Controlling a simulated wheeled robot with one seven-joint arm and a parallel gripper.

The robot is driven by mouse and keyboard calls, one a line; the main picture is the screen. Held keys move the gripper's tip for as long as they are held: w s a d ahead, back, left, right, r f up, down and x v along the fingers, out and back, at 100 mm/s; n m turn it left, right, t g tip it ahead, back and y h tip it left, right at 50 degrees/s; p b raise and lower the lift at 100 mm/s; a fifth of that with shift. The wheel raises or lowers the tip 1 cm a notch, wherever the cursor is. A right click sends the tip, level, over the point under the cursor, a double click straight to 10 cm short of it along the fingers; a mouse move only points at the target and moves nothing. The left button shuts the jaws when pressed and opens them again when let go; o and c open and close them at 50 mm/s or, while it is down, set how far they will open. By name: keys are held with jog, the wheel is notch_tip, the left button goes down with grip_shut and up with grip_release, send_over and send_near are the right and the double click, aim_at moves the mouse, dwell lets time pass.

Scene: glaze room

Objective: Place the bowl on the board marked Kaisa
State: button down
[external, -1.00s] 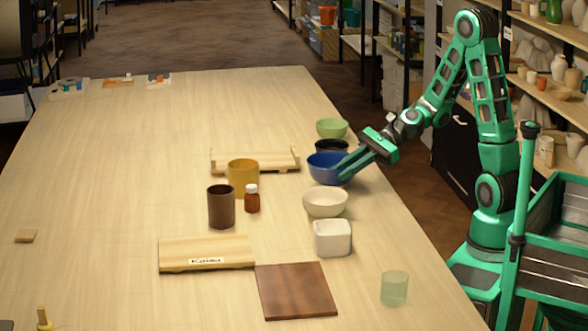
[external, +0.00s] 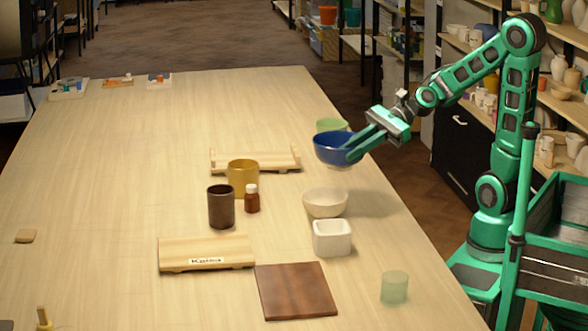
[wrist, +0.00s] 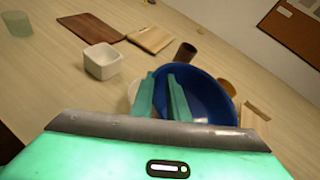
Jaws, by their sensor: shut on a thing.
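My gripper (external: 358,145) is shut on the rim of the blue bowl (external: 334,149) and holds it above the table. In the wrist view the blue bowl (wrist: 208,98) shows with my gripper's fingers (wrist: 161,92) at its near side. The board marked Kaisa (external: 206,251) is a pale wooden board near the front left of the table, with a white label on its front edge. It looks bare. A second pale board (external: 255,161), without a visible label, lies farther back.
A cream bowl (external: 325,203), white square pot (external: 332,238), dark brown cup (external: 221,206), mustard pot (external: 243,175) and brown bottle (external: 252,198) stand between. A dark wooden board (external: 296,291) and green glass (external: 394,287) are in front. The table's left half is mostly clear.

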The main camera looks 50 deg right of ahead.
jog(key=shift+s+a+r, duration=0.2)
jog(key=shift+a, duration=0.05)
jog(key=shift+a, duration=0.1)
jog(key=w+a+r+n+g+y, duration=0.1)
jog(key=a+n+g, duration=0.2)
jog(key=a, duration=0.7)
jog(key=w+a+n+g, duration=0.2)
jog(key=a+g, duration=0.1)
jog(key=a, duration=0.7)
jog(key=s+a+r+n+g, duration=0.1)
jog(key=s+a+n+g, duration=0.15)
jog(key=a, duration=0.75)
jog(key=s+a+r+n+g, duration=0.1)
jog(key=s+a, duration=0.3)
jog(key=a, duration=0.6)
jog(key=shift+w+d+f, duration=0.45)
jog(key=shift+w+f, duration=1.3)
jog(key=shift+f, duration=0.15)
jog(key=shift+w+d+f, duration=0.5)
jog(key=shift+w+f, duration=1.2)
jog(key=shift+f, duration=0.15)
jog(key=shift+w+d+f, duration=0.45)
jog(key=shift+w+f, duration=1.3)
jog(key=shift+f, duration=0.15)
